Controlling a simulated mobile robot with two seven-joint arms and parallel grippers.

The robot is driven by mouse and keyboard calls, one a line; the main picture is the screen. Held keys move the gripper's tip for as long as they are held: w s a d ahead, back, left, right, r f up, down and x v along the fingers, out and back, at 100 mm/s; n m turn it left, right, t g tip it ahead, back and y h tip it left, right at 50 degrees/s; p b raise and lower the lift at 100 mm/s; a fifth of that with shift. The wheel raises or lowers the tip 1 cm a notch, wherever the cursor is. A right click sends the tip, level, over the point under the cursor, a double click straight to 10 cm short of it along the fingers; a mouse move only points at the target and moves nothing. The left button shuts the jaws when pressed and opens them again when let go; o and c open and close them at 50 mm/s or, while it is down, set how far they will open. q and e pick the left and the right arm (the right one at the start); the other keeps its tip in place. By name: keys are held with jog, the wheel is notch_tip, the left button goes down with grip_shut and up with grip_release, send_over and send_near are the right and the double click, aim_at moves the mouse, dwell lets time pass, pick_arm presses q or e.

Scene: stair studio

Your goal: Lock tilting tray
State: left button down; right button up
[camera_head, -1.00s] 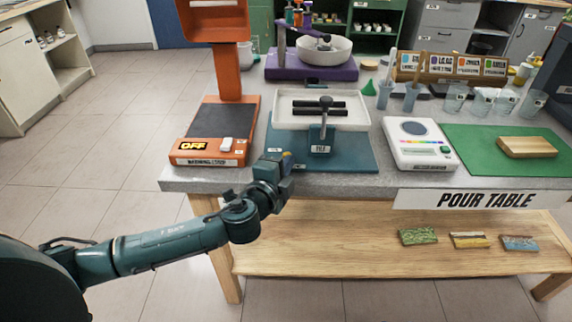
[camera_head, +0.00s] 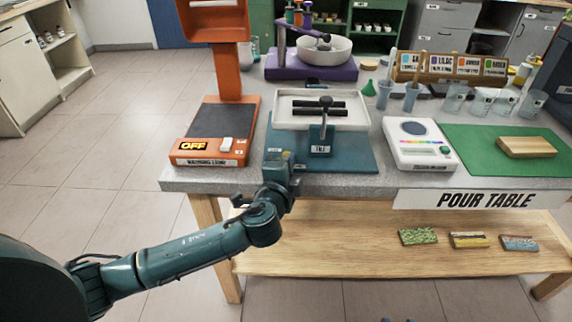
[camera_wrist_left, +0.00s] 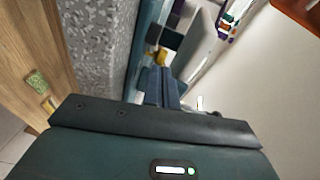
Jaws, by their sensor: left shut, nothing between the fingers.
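The tilting tray is a white shallow tray (camera_head: 357,121) with two black bars in it. It sits on a teal base (camera_head: 345,160) on the pour table and looks about level. A dark lever with a round knob (camera_head: 326,102) stands at its front, above a labelled block (camera_head: 321,139). My left gripper (camera_head: 281,160) is shut and empty at the front left corner of the teal base. In the left wrist view, the shut fingers (camera_wrist_left: 160,86) point at a small yellow part (camera_wrist_left: 155,59) near the white tray (camera_wrist_left: 192,45). Contact cannot be told.
An orange warming stand (camera_head: 225,120) marked OFF is left of the tray. A white scale (camera_head: 418,150) and a green mat (camera_head: 480,160) are at right. A purple stand with a bowl (camera_head: 323,50) is behind. The table's front edge (camera_head: 350,186) is under my left gripper.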

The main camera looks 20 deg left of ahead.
pick_arm(q)
jog(key=n+y, duration=0.1)
jog(key=y, duration=0.1)
jog(key=w+n+g+y, duration=0.1)
jog(key=n+y, duration=0.2)
jog(key=shift+w+d+f+g+y+b, duration=0.1)
jog(key=shift+w+d+g+y+b, duration=0.2)
jog(key=shift+d+g+b, duration=0.1)
jog(key=shift+w+a, duration=0.2)
jog(key=shift+w, duration=0.45)
dwell(1.4)
